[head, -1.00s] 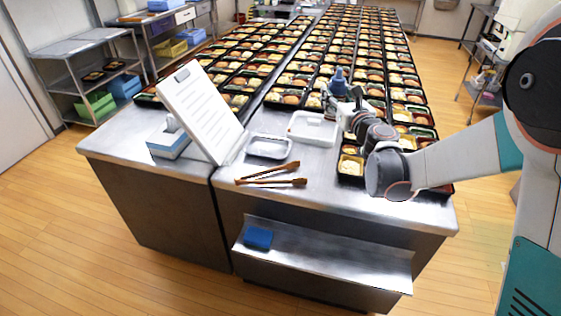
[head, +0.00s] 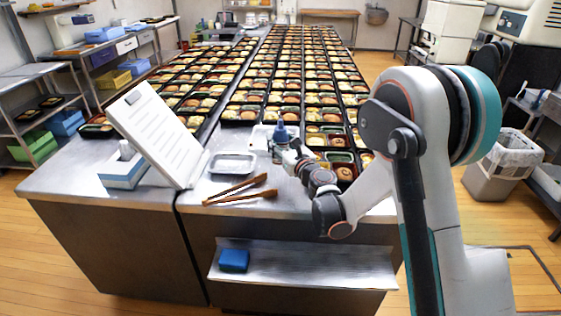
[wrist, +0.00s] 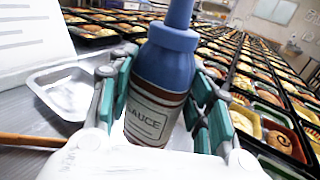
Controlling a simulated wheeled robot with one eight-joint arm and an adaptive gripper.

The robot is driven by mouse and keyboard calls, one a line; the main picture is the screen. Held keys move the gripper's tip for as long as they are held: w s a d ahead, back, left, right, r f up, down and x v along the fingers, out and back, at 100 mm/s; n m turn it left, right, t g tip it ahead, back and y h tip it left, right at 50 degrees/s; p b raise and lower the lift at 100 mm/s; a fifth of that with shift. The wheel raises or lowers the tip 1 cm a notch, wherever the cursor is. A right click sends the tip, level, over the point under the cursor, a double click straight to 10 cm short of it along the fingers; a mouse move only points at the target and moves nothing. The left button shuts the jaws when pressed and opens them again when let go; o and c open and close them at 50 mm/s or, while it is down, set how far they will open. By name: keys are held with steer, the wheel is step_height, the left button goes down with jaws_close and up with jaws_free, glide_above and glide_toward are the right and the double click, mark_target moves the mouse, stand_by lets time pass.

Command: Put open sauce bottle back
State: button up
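A metal tray (head: 232,163) and brown tongs (head: 238,197) lie left of my gripper. A white sign board (head: 150,130) stands farther left. Rows of filled bento trays (head: 332,141) cover the table behind and to the right. Bare steel shows near the front edge.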

steer(key=shift+f+b, duration=0.9)
steer(key=shift+f, duration=1.7)
steer(key=o, duration=0.6)
steer(key=shift+s, duration=0.1)
